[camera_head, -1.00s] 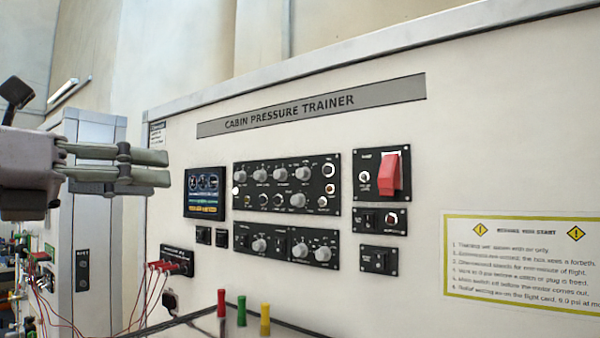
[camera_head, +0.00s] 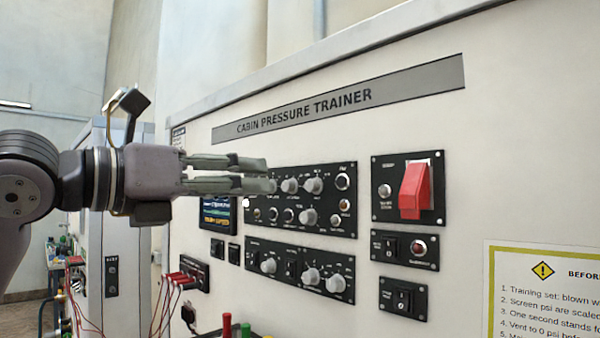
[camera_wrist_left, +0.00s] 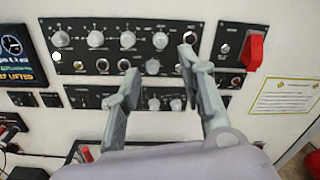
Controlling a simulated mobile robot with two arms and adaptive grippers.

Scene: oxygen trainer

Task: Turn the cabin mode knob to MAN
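The upper black panel (camera_head: 330,227) carries a row of grey knobs, including one knob (camera_head: 289,185) and another knob (camera_head: 313,185), with a lower knob (camera_head: 309,216) beneath. The labels are too small to tell which is the cabin mode knob. My left gripper (camera_head: 268,175) reaches in from the left in front of this panel, covering its upper left part. In the left wrist view my left gripper (camera_wrist_left: 160,63) has its fingers apart and empty. My right gripper is out of view.
A red guarded switch (camera_head: 415,190) is right of the knobs. A lower panel (camera_head: 282,270) carries more knobs. A screen (camera_head: 217,212) is partly behind my gripper. Red plugs with wires (camera_head: 178,279) hang at lower left. A yellow-bordered notice (camera_head: 545,300) is at right.

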